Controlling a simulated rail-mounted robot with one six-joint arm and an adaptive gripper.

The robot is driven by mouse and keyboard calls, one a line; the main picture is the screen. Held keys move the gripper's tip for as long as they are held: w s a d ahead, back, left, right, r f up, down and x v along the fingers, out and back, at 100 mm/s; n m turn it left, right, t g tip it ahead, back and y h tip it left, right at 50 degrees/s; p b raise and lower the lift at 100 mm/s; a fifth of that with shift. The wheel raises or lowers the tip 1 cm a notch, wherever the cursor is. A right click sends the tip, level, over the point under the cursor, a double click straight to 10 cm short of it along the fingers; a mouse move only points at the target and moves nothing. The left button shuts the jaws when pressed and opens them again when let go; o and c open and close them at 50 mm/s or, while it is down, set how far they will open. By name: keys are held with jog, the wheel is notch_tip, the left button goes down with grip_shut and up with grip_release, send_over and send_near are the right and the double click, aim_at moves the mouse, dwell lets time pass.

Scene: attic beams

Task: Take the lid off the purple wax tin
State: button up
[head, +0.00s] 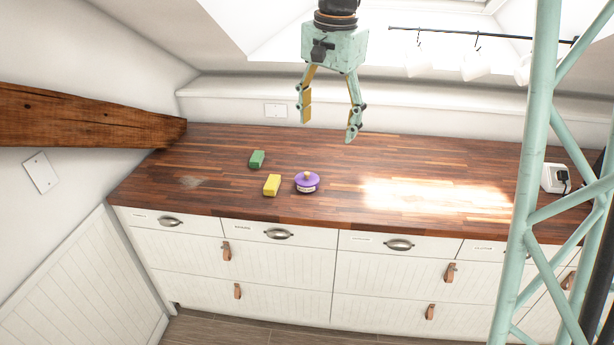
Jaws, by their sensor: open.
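The purple wax tin (308,187) stands upright on the wooden worktop, left of the middle. Its purple lid (307,178) sits on top and has a small yellowish knob (308,174). A pale label shows on the tin's front side. My gripper (328,131) hangs high above the worktop with its fingers pointing down. It is open, with nothing between the fingers, and is clear of the tin.
A yellow block (272,185) lies close to the tin's left side, and a green block (257,159) lies farther back. A sloping beam (80,118) is at the left. Mugs (476,62) hang from a rail.

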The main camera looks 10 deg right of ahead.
jog(key=w+f+m+p, duration=0.2)
jog(key=w+f, duration=0.1)
jog(key=w, duration=0.4)
jog(key=w+f+m+p, duration=0.1)
jog(key=w+f+p, duration=0.1)
jog(key=w+f, duration=0.3)
jog(key=m+g+p, duration=0.2)
jog(key=m+p, duration=0.2)
send_over(308, 173)
notch_tip(308, 173, down, 9)
jog(key=shift+a, duration=0.15)
jog(key=shift+s, duration=0.1)
jog(key=shift+f, duration=4.25)
jog(key=shift+f, duration=0.1)
jog(key=shift+f, duration=2.5)
jog(key=shift+c, duration=0.7)
